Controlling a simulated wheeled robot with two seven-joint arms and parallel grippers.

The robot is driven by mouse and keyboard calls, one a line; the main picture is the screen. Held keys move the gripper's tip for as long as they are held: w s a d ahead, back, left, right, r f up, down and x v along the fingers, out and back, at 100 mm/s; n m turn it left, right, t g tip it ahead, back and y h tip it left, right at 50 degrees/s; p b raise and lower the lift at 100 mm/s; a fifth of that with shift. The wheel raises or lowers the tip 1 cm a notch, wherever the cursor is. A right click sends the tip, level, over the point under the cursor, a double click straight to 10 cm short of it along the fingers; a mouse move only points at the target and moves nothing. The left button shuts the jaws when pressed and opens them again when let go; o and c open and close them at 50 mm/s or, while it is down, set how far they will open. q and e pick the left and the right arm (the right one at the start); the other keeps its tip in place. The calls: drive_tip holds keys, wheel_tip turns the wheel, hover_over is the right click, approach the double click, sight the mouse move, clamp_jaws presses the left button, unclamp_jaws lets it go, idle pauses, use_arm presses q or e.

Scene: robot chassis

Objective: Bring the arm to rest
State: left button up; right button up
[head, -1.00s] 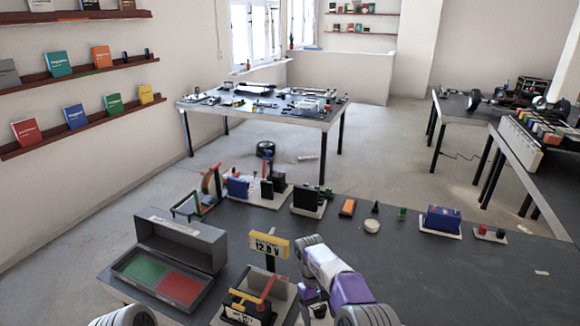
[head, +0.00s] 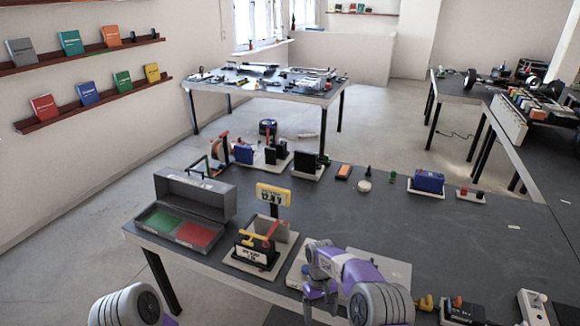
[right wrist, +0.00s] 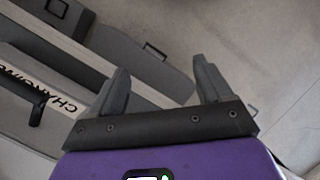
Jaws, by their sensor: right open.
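My right arm comes in at the bottom centre of the head view, purple and grey. Its gripper (head: 320,298) is at the table's front edge, pointing down, beside a pale plate. In the right wrist view the gripper (right wrist: 160,70) shows two dark fingers spread apart with nothing between them. Below them in that view are a grey case and part of a panel lettered "CHARGING", over a pale floor. A grey and purple part of my left arm shows at the bottom left of the head view; the left gripper is out of frame.
The dark table (head: 330,215) carries a grey open box (head: 195,195) with green and red pads, a yellow 12.8 V display (head: 273,194) over a battery stand, and a blue block (head: 429,180). Small devices line the front right. The table's right middle is mostly clear.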

drive_tip(key=s+f+m+t+y, duration=0.1)
drive_tip(key=s+f+m+y, duration=0.15)
drive_tip(key=s+f, duration=0.8)
drive_tip(key=s+f+m+t+y, duration=0.1)
drive_tip(key=s+m+t+y, duration=0.1)
drive_tip(key=s, duration=1.4)
drive_tip(key=m+t, duration=0.1)
drive_tip(key=m, duration=0.1)
drive_tip(key=shift+s+d+f+m, duration=0.2)
drive_tip(key=shift+s+m, duration=0.05)
drive_tip(key=shift+m, duration=0.1)
